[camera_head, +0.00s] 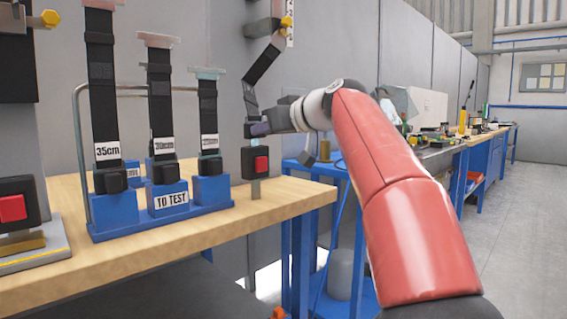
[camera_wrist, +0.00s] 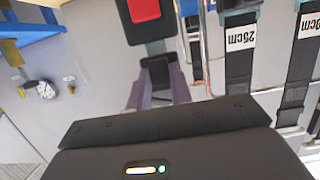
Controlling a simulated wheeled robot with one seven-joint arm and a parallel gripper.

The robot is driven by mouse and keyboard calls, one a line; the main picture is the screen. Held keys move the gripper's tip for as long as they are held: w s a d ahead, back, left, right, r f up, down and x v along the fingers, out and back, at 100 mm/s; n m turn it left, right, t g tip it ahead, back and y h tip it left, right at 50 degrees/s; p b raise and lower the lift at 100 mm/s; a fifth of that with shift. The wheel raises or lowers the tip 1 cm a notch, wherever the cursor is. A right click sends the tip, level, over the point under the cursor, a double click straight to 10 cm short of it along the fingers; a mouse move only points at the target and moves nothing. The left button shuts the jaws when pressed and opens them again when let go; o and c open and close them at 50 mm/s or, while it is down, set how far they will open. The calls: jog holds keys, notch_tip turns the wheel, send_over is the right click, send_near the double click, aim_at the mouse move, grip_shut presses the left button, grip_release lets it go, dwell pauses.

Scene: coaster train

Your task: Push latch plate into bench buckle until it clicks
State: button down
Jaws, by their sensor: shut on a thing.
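The bench buckle (camera_head: 255,161) is a black block with a red button, upright on a short metal post near the bench's right end. It also shows at the top of the wrist view (camera_wrist: 145,18). My gripper (camera_head: 260,129) is just above the buckle, reaching in from the right. Its purple fingers (camera_wrist: 157,92) are shut on the black latch plate (camera_wrist: 156,72), whose head lies close to the buckle's mouth. A black belt strap (camera_head: 263,64) runs from a wall anchor down to the gripper.
A blue rack (camera_head: 165,222) marked TO TEST holds several upright labelled straps left of the buckle. A grey bent-tube frame (camera_head: 80,150) stands around them. Another red-button buckle (camera_head: 14,208) sits at far left. The wooden bench (camera_head: 290,196) is clear right of the buckle.

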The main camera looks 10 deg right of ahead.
jog(key=shift+f+b, duration=0.6)
jog(key=shift+f, duration=0.15)
jog(key=shift+r, duration=0.1)
jog(key=c, duration=1.2)
grip_release()
jog(key=shift+o, duration=0.2)
jog(key=v, duration=0.7)
jog(key=shift+s+d+b, duration=0.2)
jog(key=shift+s+b, duration=0.15)
jog(key=shift+r, duration=0.1)
jog(key=s+d+f+m+g+h+p, duration=0.1)
jog(key=s+f+m+g+h, duration=0.1)
jog(key=s+f, duration=0.7)
jog(key=s+d+f+m+g+h+p, duration=0.2)
jog(key=s+f+h, duration=0.2)
jog(key=s+f, duration=0.6)
jog(key=s+d+f+m+g+h+p, duration=0.1)
jog(key=s+f+m+g+h, duration=0.1)
jog(key=s+f, duration=0.8)
notch_tip(320, 180, down, 9)
jog(key=shift+s+d+m+g+h+p, duration=0.3)
jog(key=shift+m+h+p, duration=0.1)
jog(key=shift+m+h, duration=0.15)
